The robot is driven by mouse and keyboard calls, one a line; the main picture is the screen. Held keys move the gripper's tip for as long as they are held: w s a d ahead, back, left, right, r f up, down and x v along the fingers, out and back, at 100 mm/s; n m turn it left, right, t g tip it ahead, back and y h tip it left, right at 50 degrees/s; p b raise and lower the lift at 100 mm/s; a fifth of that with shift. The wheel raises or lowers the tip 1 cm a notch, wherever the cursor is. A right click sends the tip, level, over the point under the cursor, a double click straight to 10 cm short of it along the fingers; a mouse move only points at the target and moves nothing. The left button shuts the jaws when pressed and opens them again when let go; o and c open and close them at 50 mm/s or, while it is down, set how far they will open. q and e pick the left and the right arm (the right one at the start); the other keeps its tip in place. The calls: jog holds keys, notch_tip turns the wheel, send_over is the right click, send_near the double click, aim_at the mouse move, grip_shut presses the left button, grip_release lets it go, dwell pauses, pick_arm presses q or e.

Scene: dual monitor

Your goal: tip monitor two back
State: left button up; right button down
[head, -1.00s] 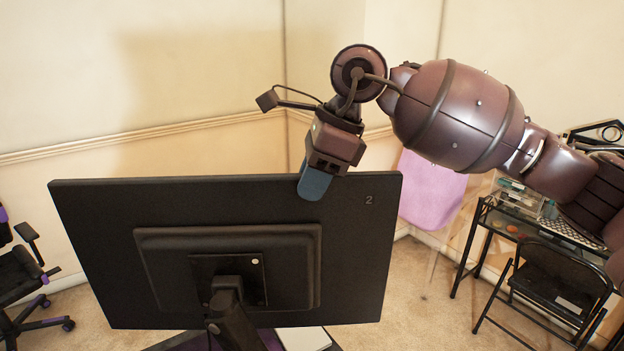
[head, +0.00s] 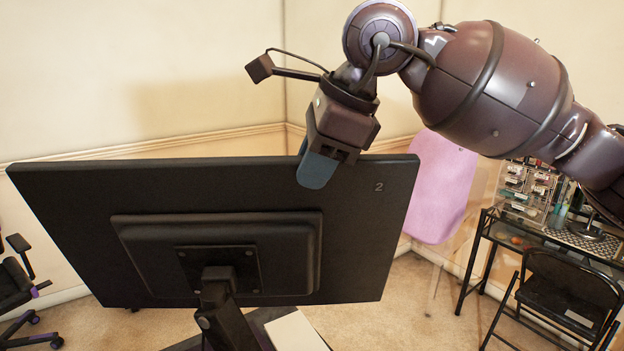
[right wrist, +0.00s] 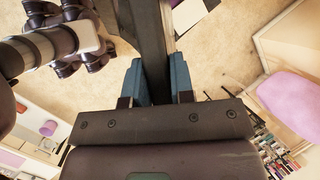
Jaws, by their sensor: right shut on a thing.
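Monitor two (head: 80,215) is a large black screen seen from its back, with a small "2" near its upper right corner. It is held on a dark stand (head: 228,318) through a mount plate at its lower middle. My right gripper (head: 318,170) comes down on the top edge, right of the middle, and is shut on that edge. In the right wrist view its two blue fingers (right wrist: 160,82) press on either side of the monitor's edge (right wrist: 153,40). My left gripper is out of view. The screen's front is hidden in the head view.
A black desk (head: 500,220) with a folding chair (head: 560,295) stands at the right. A pink chair back (head: 440,185) is behind the monitor's right side. An office chair (head: 18,285) is at the far left. A pale flat item (head: 295,332) lies below the monitor.

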jog(key=shift+s, duration=0.55)
jog(key=c, duration=1.3)
grip_release()
jog(key=shift+c, duration=0.2)
jog(key=o, duration=0.3)
jog(key=shift+s+r, duration=0.1)
jog(key=shift+s, duration=0.1)
jog(key=shift+o, duration=0.2)
jog(key=shift+w, duration=0.15)
jog(key=v, duration=1)
jog(key=shift+d+r, duration=0.2)
jog(key=shift+r, duration=0.15)
